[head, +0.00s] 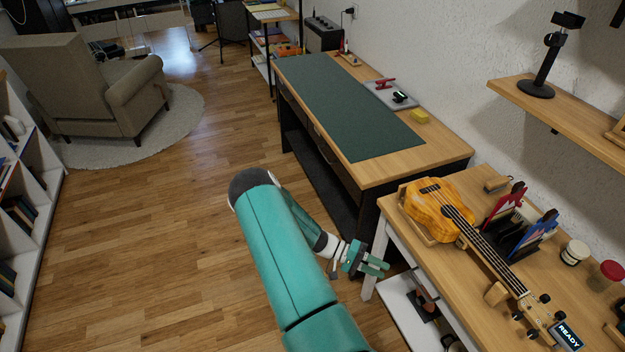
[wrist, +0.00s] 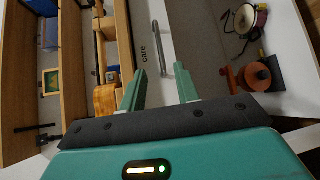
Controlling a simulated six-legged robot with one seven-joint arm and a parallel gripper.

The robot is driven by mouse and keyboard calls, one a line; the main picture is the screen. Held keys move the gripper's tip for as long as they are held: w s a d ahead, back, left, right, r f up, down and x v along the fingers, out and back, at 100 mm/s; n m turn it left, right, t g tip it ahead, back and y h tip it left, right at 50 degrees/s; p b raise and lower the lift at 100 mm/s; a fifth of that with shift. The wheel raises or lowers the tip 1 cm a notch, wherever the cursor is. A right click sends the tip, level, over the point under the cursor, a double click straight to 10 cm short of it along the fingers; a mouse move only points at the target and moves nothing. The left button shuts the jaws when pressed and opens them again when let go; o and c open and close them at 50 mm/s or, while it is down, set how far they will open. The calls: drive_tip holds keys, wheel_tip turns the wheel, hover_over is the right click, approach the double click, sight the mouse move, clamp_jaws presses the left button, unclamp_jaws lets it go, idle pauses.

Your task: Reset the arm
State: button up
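My teal arm reaches forward from the bottom of the head view and bends right. My gripper (head: 384,268) hangs beside the left front edge of the instrument workbench (head: 409,274), below its top. A grey bar handle (wrist: 159,48) on a white front marked "care" shows just beyond the fingertips. I cannot tell whether a finger touches it.
A ukulele (head: 437,211) lies on the workbench beside jars (head: 573,252) and a "READY" display (head: 567,335). A desk with a green mat (head: 345,105) stands beyond. Wood floor (head: 150,220) at left is clear.

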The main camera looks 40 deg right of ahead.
drive_tip(key=w+a+r+n+t+y, duration=0.2)
drive_tip(key=w+a+r+t, duration=0.3)
drive_tip(key=w+a+r, duration=0.55)
drive_tip(key=w+a+r+n+t+y, duration=0.15)
drive_tip(key=w+a+r+t, duration=0.45)
drive_tip(key=r, duration=0.7)
drive_tip(key=s+a+r+n+t+y, duration=0.1)
drive_tip(key=s+a+r+n+t, duration=0.2)
drive_tip(key=a+r, duration=0.7)
drive_tip(key=s+a+r+n+t+y, duration=0.1)
drive_tip(key=s+a+r+n+t, duration=0.3)
drive_tip(key=a+r, duration=0.6)
drive_tip(key=a+n+t, duration=0.1)
drive_tip(key=t, duration=0.1)
drive_tip(key=shift+s+a+t, duration=0.25)
drive_tip(key=shift+a+t, duration=0.1)
drive_tip(key=shift+t, duration=0.05)
drive_tip(key=shift+n, duration=0.25)
